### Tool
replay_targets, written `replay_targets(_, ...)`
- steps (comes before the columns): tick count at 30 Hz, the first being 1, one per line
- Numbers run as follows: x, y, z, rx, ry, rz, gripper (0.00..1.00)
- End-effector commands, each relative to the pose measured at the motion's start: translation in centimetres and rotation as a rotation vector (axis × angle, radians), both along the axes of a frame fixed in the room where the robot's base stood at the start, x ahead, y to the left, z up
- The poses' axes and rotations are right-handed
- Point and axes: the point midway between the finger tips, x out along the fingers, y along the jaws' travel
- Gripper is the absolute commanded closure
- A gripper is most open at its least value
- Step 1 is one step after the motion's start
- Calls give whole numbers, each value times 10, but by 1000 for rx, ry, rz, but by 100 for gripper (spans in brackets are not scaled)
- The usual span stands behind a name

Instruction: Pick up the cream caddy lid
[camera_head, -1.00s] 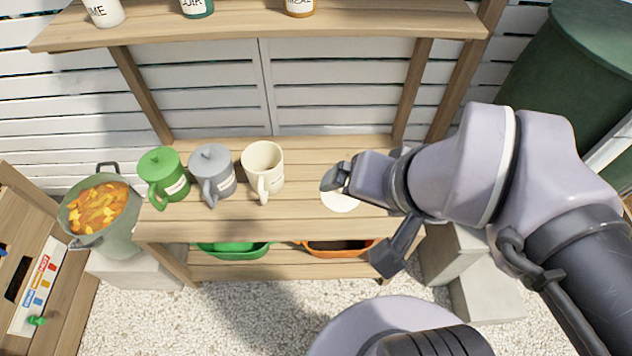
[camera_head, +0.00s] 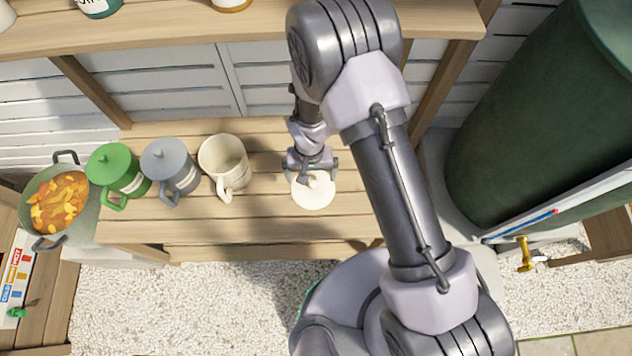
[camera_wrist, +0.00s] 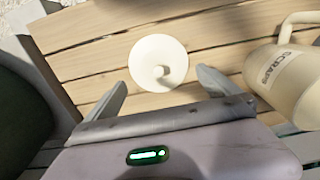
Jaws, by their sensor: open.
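The cream caddy lid (camera_head: 313,194) is a round disc with a small knob on top. It lies flat on the wooden bench, to the right of the open cream caddy (camera_head: 225,163). My gripper (camera_head: 312,170) is above the bench at the lid's far edge, pointing down. In the wrist view the lid (camera_wrist: 158,60) lies ahead of and between the two spread fingers of my gripper (camera_wrist: 160,88), knob showing. The fingers are open and empty. I cannot tell the exact height of the fingertips above the lid. The cream caddy (camera_wrist: 288,85) marked "SCRAPS" shows at the right there.
A grey lidded caddy (camera_head: 172,168) and a green lidded caddy (camera_head: 117,172) stand left of the cream one. A shelf (camera_head: 160,32) with jars overhangs the back. A pot of scraps (camera_head: 58,203) is far left, a green barrel (camera_head: 545,130) right. Bench around the lid is clear.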

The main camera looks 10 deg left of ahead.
Motion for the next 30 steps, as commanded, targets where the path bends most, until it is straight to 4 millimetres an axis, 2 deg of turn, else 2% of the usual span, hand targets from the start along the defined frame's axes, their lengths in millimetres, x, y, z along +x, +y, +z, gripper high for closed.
replay_targets(1, 0, 0, -18, -1, 1, 0, 0)
replay_targets(3, 0, -1, -32, 0, 2, -2, 0)
replay_targets(10, 4, -1, -53, 0, 0, -3, 0)
replay_targets(16, 12, -3, -92, -1, 1, -2, 0)
replay_targets(23, 12, -2, -93, 0, -1, -3, 0)
replay_targets(30, 12, -3, -93, 0, -1, -3, 47)
